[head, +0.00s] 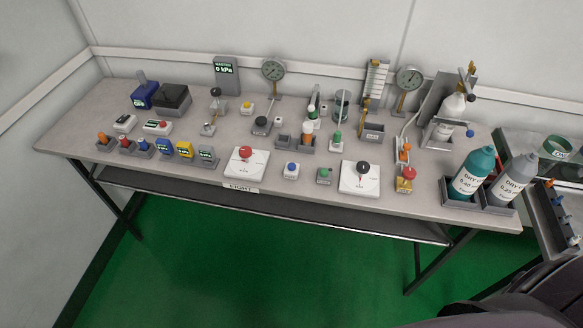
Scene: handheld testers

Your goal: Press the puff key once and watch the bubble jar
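No key carries a readable "puff" label. I cannot tell which is the puff key. A small clear upright cylinder (341,104) at the back middle may be the bubble jar; whether it holds bubbles is too small to tell. Neither of my grippers is in view.
The grey bench (80,135) is crowded. Two white units with a red knob (246,154) and a black knob (362,168) stand in front. Dial gauges (273,70) stand behind. Two large bottles, teal (471,176) and grey (512,182), stand at the right end.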

